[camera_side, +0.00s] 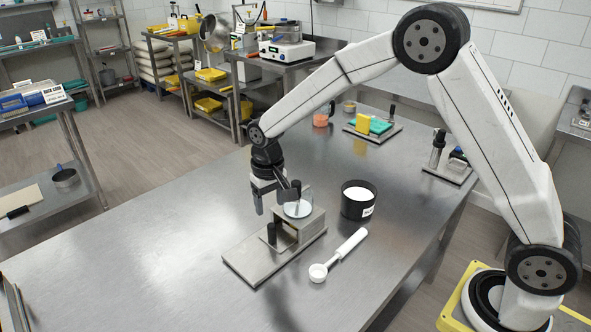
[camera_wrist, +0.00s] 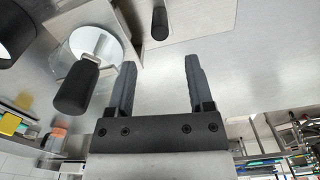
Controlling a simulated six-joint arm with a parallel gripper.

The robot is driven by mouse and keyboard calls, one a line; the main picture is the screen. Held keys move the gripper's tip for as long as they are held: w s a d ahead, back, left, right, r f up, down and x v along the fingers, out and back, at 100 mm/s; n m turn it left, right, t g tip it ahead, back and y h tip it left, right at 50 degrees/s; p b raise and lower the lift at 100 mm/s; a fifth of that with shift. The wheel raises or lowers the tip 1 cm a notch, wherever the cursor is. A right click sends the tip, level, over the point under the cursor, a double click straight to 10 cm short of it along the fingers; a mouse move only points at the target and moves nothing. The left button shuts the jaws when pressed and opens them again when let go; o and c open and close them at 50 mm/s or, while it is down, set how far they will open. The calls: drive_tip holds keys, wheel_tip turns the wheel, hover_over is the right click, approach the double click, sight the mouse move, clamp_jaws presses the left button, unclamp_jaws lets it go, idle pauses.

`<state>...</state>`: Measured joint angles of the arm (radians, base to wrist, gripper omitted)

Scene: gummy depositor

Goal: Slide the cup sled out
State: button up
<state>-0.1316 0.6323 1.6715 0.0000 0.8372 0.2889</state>
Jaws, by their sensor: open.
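The depositor (camera_side: 312,222) is a metal block on a flat base plate (camera_side: 247,262), with a clear round hopper (camera_side: 298,208) on top. An upright black knob (camera_side: 271,233) stands at the block's front opening; it seems to belong to the cup sled, which is mostly hidden inside the block. In the wrist view the knob (camera_wrist: 160,22) is beyond my fingertips, and a thicker black handle (camera_wrist: 77,88) stands beside the hopper (camera_wrist: 96,45). My gripper (camera_side: 266,203) is open and empty, pointing down left of the hopper, apart from the knob. Its two fingers (camera_wrist: 160,68) show spread.
A black tub of white powder (camera_side: 358,200) stands right of the depositor. A white scoop (camera_side: 338,256) lies in front of the tub. A board with a teal item (camera_side: 372,126) and an orange-filled jar (camera_side: 321,118) are farther back. The table's left side is clear.

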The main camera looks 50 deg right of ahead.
sight(271, 225)
drive_tip(key=shift+f, duration=0.9)
drive_tip(key=shift+f, duration=3.9)
clamp_jaws()
